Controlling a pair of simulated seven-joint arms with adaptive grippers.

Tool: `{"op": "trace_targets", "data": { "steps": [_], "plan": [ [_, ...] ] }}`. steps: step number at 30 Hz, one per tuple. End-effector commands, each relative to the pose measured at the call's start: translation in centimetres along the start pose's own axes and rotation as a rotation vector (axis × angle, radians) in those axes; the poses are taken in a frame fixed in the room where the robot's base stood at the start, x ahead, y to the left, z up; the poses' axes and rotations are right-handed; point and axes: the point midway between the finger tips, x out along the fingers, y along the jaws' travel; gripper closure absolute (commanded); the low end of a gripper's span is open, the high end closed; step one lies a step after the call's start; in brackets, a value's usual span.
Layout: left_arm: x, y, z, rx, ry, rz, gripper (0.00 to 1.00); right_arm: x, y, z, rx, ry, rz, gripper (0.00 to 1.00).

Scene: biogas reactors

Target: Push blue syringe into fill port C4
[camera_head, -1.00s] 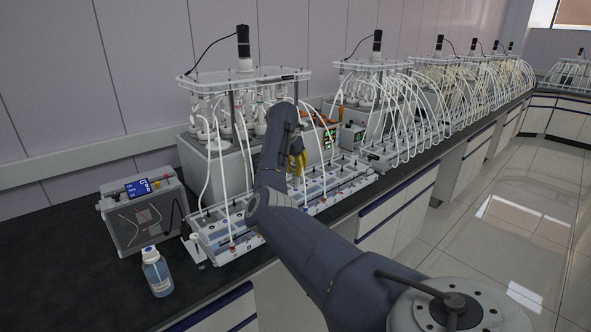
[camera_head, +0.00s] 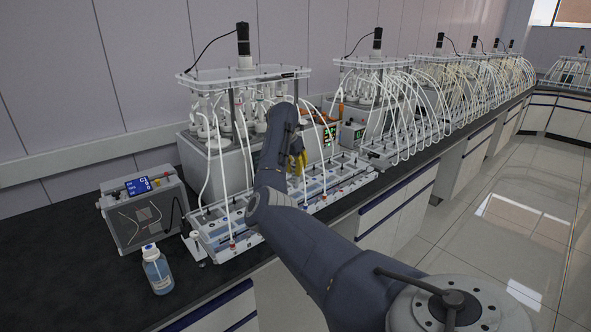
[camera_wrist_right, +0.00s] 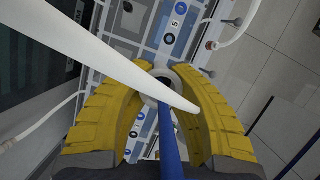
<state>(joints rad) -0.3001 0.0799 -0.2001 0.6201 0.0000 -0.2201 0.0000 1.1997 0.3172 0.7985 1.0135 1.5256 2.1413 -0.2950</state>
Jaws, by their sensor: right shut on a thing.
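My right gripper (camera_head: 298,161) is above the white tray rack in front of the nearest reactor in the head view. In the right wrist view, its yellow fingers (camera_wrist_right: 165,112) are shut around the blue syringe (camera_wrist_right: 171,140). The syringe points down toward the rack, with a pale ring (camera_wrist_right: 160,84) around or just past its far end. I cannot tell whether the tip is in a port. The port labels near it are too small or hidden, so C4 cannot be made out. My left gripper is out of view.
White tubes cross close to the gripper, including a thick one (camera_wrist_right: 95,50) in the right wrist view.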

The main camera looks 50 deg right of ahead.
Motion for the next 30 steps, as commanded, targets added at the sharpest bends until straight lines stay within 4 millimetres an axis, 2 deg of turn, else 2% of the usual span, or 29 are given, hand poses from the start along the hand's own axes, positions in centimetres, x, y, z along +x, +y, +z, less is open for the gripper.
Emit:
{"op": "trace_targets", "data": {
  "steps": [5,6,12,23,30],
  "plan": [
    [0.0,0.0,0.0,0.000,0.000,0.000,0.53,0.0,0.0,0.0,0.000,0.001,0.000,1.00],
    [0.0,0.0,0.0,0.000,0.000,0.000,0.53,0.0,0.0,0.0,0.000,0.001,0.000,0.79],
    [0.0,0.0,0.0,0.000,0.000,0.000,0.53,0.0,0.0,0.0,0.000,0.000,0.000,0.56],
    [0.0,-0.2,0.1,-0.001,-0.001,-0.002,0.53,-0.6,0.0,0.0,0.001,-0.001,0.001,0.56],
    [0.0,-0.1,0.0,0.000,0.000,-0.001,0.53,-4.1,0.1,0.0,0.002,0.000,0.004,0.56]
  ]
}}
